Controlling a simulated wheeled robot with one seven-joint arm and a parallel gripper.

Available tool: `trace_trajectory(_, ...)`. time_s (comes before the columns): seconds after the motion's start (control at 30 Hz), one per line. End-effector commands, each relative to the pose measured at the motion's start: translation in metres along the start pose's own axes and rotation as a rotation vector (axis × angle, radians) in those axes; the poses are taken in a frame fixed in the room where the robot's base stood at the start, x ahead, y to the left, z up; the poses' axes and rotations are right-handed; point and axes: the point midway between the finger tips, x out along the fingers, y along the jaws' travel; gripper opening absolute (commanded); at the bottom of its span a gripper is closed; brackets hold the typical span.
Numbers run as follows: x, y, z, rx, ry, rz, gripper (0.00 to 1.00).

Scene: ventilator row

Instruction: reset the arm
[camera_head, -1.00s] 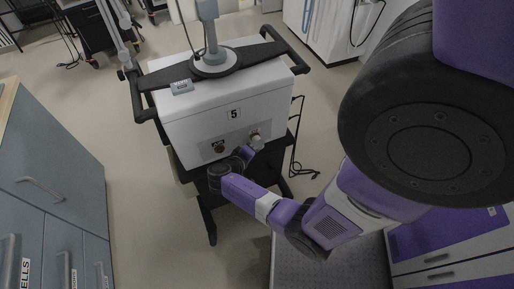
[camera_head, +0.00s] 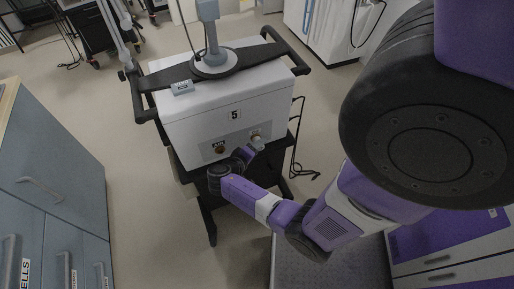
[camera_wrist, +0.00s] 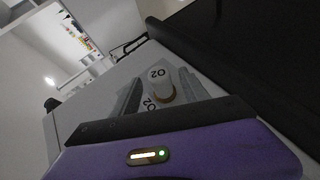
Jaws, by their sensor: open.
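The white ventilator cart (camera_head: 190,128) marked 5 stands in front of me, with two fittings on its lower front panel. The left brass fitting (camera_head: 220,149) is bare in the head view. The right fitting (camera_head: 255,136) is just past my gripper (camera_head: 258,146). In the wrist view my gripper (camera_wrist: 165,92) is open, with its grey fingers spread toward the panel. A white cylindrical piece with a brass ring (camera_wrist: 163,90) shows between the fingers, by O2 labels (camera_wrist: 158,73). I cannot tell whether the fingers touch it.
Black handles (camera_head: 137,95) stick out at the cart's sides. A black cable (camera_head: 297,150) hangs on its right. Grey-blue cabinets (camera_head: 50,160) stand at the left. Floor is clear between cabinets and cart.

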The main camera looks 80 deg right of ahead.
Motion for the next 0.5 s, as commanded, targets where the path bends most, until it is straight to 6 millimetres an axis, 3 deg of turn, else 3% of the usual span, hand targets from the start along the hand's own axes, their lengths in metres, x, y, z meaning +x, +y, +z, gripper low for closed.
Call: trace_trajectory(0.5,-0.070,-0.001,-0.001,0.001,0.003,-0.002,0.53)
